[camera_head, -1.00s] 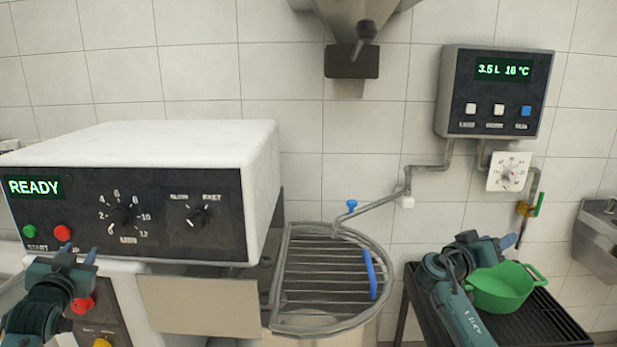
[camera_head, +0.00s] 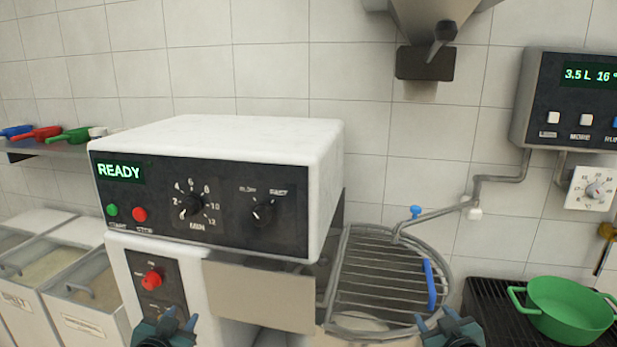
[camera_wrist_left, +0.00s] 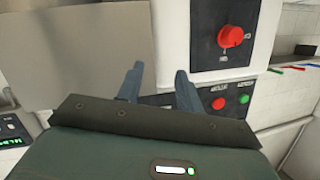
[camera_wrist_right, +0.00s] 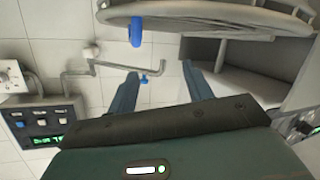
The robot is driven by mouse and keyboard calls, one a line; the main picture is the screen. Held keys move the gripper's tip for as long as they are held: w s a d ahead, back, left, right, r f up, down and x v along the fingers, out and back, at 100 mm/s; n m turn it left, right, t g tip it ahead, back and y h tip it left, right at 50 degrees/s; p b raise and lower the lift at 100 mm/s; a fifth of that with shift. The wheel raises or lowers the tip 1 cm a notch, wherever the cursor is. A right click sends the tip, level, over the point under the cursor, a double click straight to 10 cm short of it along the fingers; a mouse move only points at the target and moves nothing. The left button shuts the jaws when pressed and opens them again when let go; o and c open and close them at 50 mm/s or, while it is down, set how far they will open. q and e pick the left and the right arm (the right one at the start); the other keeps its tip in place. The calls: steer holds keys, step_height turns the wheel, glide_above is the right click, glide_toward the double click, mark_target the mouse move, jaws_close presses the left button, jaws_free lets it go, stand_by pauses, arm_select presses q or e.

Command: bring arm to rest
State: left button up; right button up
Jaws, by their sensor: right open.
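My left gripper (camera_head: 181,320) is at the bottom left of the head view, in front of the mixer's lower panel. In the left wrist view its two fingers (camera_wrist_left: 158,78) stand apart with nothing between them. My right gripper (camera_head: 434,320) is at the bottom right of the head view, in front of the round wire guard's edge. In the right wrist view its fingers (camera_wrist_right: 158,75) are spread and empty. Neither gripper visibly touches anything.
The white mixer (camera_head: 215,147) reads READY, with a wire guard (camera_head: 375,285) at its right. A green pot (camera_head: 568,309) stands on a black rack (camera_head: 487,296) at right. Flour bins (camera_head: 75,285) stand at left, below a shelf (camera_head: 45,149) with colored scoops.

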arm_select(q)
steer(key=s+d+f+g+h, duration=0.1)
steer(key=s+d+f, duration=0.3)
steer(key=s, duration=0.6)
steer(key=s+d+f+g+h, duration=0.1)
steer(key=s+d+f, duration=0.3)
steer(key=s, duration=0.6)
steer(key=s+d+f+g+h, duration=0.1)
steer(key=s+d+f, duration=0.3)
steer(key=s, duration=0.6)
steer(key=shift+d+n+g, duration=0.4)
steer(key=shift+d+g, duration=0.3)
steer(key=shift+g, duration=0.1)
arm_select(e)
steer(key=s+a+f+g+y, duration=0.1)
steer(key=s+a+f, duration=0.3)
steer(key=s, duration=0.6)
steer(key=s+a+f+g+y, duration=0.1)
steer(key=s+a+f, duration=0.3)
steer(key=s, duration=0.6)
steer(key=s+a+f+g+y, duration=0.1)
steer(key=s+a+f, duration=0.3)
steer(key=s, duration=0.6)
steer(key=shift+a+f+m+g, duration=0.15)
steer(key=shift+a+m+g, duration=0.25)
steer(key=shift+a+g, duration=0.35)
arm_select(q)
steer(key=shift+f, duration=0.1)
arm_select(e)
steer(key=shift+s+d, duration=0.1)
